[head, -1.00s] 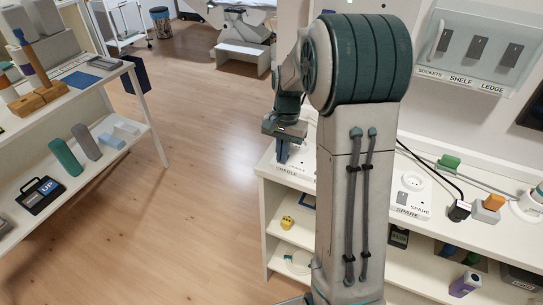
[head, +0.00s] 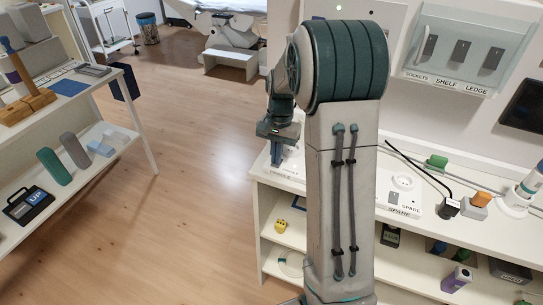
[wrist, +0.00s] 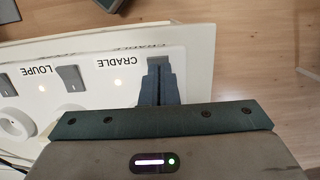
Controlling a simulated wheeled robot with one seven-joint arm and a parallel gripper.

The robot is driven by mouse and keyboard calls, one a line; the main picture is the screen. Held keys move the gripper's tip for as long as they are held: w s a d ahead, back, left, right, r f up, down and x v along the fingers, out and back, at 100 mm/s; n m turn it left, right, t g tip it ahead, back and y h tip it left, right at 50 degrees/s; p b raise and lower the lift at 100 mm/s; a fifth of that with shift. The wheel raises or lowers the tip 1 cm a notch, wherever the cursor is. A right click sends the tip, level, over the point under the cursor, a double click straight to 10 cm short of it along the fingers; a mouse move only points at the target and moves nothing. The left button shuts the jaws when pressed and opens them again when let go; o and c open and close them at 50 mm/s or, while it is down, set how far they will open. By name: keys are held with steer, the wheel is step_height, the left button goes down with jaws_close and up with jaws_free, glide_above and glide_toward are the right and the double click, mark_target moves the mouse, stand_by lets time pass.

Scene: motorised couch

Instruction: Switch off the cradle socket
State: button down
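The cradle socket's grey rocker switch (wrist: 158,61) shows in the wrist view beside the CRADLE label (wrist: 119,61), on a white socket panel. My gripper (wrist: 158,72) has its dark fingers together, with nothing seen between them. The fingertips overlap the near part of this switch; I cannot tell whether they touch it. A small glowing light (wrist: 118,83) shows below the label. The cradle outlet itself is not clearly visible, and the gripper may hide it. In the head view my gripper (head: 277,152) points down over the counter's left end, near the cradle label (head: 279,173).
Left of the cradle switch are the LOUPE switch (wrist: 69,78) and a white outlet (wrist: 13,125). A SPARE socket (head: 403,184), a black plug (head: 449,207) and a switch box (head: 466,50) are to the right. Open floor (head: 195,200) lies left of the counter.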

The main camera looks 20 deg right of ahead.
steer(key=shift+w+d+r+p, duration=0.15)
steer(key=shift+d+p, duration=0.15)
steer(key=shift+d, duration=0.15)
steer(key=r+p, duration=0.3)
steer(key=r, duration=0.1)
steer(key=shift+a+r, duration=0.15)
steer(key=shift+a, duration=0.05)
step_height(320, 180, up, 9)
steer(key=w+b, duration=0.1)
steer(key=shift+d, duration=0.4)
steer(key=shift+w+a+r, duration=0.1)
steer(key=shift+r, duration=0.05)
